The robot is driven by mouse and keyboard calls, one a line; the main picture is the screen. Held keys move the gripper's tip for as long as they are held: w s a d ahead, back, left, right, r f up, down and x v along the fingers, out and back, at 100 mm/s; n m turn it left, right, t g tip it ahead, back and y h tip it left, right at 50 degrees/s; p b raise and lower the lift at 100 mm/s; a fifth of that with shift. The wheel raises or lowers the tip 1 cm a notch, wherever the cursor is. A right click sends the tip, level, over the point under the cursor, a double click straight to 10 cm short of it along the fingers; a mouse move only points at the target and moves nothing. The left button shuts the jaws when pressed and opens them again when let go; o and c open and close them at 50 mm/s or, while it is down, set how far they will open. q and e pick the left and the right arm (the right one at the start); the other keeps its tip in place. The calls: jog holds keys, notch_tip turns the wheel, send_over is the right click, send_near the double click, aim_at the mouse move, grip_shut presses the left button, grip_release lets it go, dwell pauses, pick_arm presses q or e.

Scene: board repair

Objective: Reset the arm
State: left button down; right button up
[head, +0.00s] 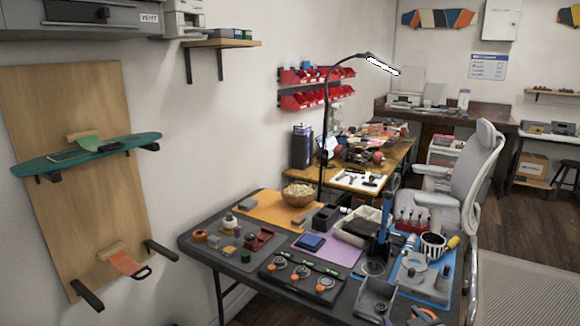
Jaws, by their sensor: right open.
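My right gripper (424,316) seems to be the dark and orange part at the bottom edge, right of the middle. Only a small piece of it shows, close to the front of the work table (228,262). I see nothing held in it, and its fingertips are hard to make out. My left gripper is not in view.
The table holds a grey tray (375,298), a black panel with knobs (300,276), a wooden bowl (298,194), a blue mat (415,268) and small tools. A green skateboard deck (88,150) rests on the wall rack at left. An office chair (478,170) stands behind right.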

jog(key=s+a+f+g+y, duration=0.1)
jog(key=s+a+f, duration=0.2)
jog(key=s, duration=0.6)
jog(key=s+a+f+g, duration=0.1)
jog(key=s+a+f, duration=0.2)
jog(key=s, duration=0.6)
jog(key=s+a+f+g+y, duration=0.1)
jog(key=s+a+f+g, duration=0.1)
jog(key=s+a, duration=0.3)
jog(key=s+f, duration=0.1)
jog(key=s, duration=0.2)
jog(key=shift+s+a+f+m+y, duration=0.2)
jog(key=shift+s+m+y, duration=0.1)
jog(key=shift+s+m, duration=0.1)
